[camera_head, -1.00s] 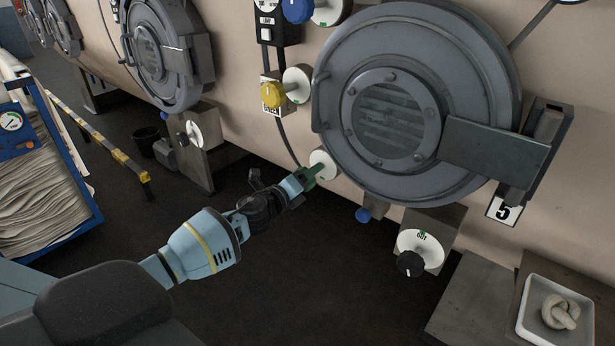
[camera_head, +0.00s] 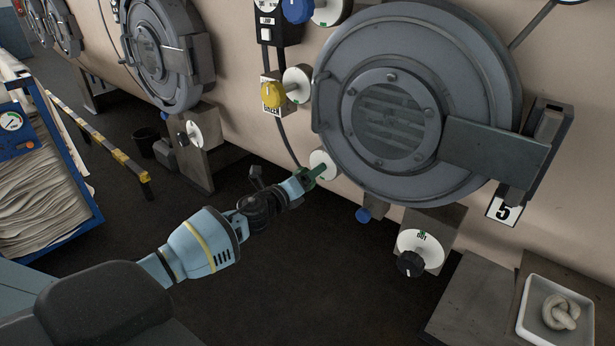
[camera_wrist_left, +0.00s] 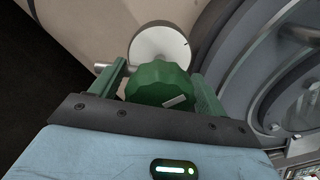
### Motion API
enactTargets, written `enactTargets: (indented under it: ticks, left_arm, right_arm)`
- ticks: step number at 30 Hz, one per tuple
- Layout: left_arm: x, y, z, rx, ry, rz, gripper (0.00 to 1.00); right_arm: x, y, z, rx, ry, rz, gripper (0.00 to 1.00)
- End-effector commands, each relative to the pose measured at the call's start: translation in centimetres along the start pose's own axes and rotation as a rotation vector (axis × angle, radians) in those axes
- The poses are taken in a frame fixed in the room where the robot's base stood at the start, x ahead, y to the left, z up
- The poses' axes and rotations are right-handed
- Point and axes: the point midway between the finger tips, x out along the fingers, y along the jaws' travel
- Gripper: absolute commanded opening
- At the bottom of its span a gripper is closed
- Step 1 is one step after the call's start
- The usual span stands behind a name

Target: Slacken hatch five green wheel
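The green wheel (camera_wrist_left: 160,84) shows large in the left wrist view, with a pale mark on its face and a white round dial (camera_wrist_left: 163,42) behind it. In the head view the wheel is mostly hidden by my left gripper (camera_head: 311,174), and the white dial (camera_head: 323,163) shows at the lower left of hatch five (camera_head: 400,35). My left gripper's green fingers stand on either side of the wheel, open, with a narrow gap at the left finger; contact at the right finger cannot be told. My right gripper is out of view.
A yellow knob (camera_head: 272,94) is above the wheel. A black knob (camera_head: 410,263) on an outlet dial and a small blue knob (camera_head: 363,215) are below the hatch. A white tray (camera_head: 527,325) with a knotted cloth is at lower right. Dark floor below my arm is clear.

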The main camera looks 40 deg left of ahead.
Motion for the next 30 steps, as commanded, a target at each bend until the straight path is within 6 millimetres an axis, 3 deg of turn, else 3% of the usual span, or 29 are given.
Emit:
enactTargets:
  ticks: [13, 30]
  left_arm:
    - [-0.7, 0.1, -0.1, -0.004, 0.002, 0.001, 0.80]
    - [-7.2, 0.1, -0.1, -0.003, 0.001, 0.001, 0.80]
  right_arm:
    - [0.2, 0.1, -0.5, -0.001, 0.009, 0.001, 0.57]
    - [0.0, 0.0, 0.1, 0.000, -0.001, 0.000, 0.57]
